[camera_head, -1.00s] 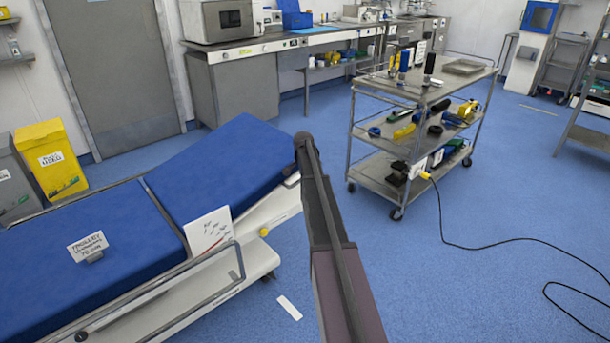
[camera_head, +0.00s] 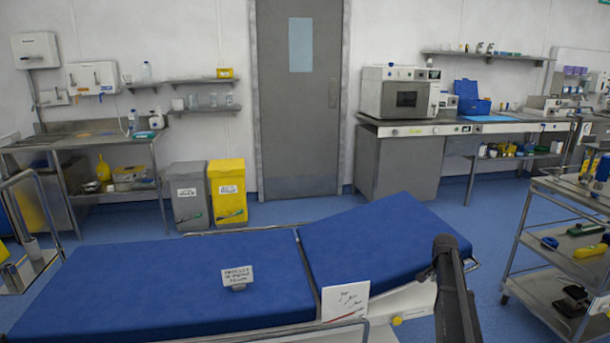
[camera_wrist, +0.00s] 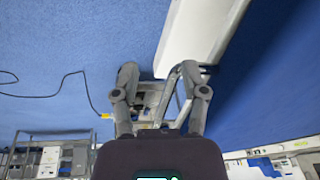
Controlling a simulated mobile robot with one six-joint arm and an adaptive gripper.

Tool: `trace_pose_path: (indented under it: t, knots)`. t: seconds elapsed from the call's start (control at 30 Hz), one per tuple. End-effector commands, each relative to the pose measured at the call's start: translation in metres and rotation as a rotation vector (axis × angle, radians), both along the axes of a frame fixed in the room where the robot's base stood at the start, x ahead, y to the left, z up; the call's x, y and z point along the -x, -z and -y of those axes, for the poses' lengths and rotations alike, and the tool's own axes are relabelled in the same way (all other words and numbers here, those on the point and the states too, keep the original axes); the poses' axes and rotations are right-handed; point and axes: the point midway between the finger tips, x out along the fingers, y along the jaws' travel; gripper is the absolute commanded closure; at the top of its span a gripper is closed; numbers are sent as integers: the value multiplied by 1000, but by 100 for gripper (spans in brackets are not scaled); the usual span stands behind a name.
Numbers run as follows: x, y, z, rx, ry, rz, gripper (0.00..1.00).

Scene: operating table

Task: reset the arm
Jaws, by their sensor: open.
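My gripper (camera_wrist: 160,78) shows in the wrist view with its two fingers spread apart and nothing between them. The wrist view looks upside down, with blue floor at the top left and the trolley's white side and blue mattress at the right. In the head view, part of my arm rises from the bottom edge at the right, in front of the trolley's right end. My gripper itself is not visible there.
A blue-topped patient trolley (camera_head: 170,290) fills the lower left and middle. A steel cart (camera_head: 545,290) with tools stands at the right. Grey (camera_head: 188,192) and yellow (camera_head: 227,190) bins stand behind the trolley. A counter (camera_head: 405,160) lines the back wall. Blue floor shows between trolley and cart.

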Motion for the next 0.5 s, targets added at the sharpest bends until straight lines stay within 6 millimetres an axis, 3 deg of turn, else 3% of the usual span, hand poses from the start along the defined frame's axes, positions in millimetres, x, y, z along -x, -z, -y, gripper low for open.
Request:
trace_pose_path:
  t: [0.03,0.2,0.5]
  knots:
    - [21,1,-26,-1,-55,-16,43]
    - [73,3,-98,-1,-264,-77,43]
    - [180,5,-209,-9,-654,-180,43]
